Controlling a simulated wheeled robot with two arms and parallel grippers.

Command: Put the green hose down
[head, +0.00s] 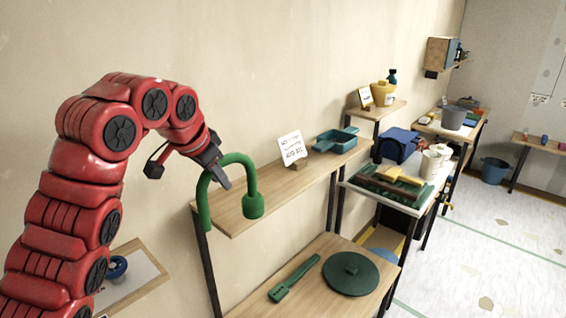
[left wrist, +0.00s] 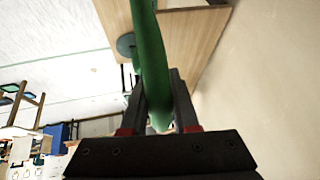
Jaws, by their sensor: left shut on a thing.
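The green hose (head: 248,170) is a thick bent tube shaped like an upside-down U, with a wider end piece at its right. My left gripper (head: 222,178) is shut on the hose near the top of its bend, beside the wooden shelf (head: 270,188). The hose's end piece hangs in front of the shelf's left part; I cannot tell whether it touches the shelf. In the left wrist view the hose (left wrist: 150,60) runs between the two fingers (left wrist: 158,112). My right gripper is not in view.
A white sign (head: 291,148) and a teal tray (head: 336,140) stand on the same shelf. The lower shelf (head: 325,250) holds a dark green round lid (head: 350,274) and a green spatula-like tool (head: 294,279). A cluttered table (head: 390,200) stands to the right.

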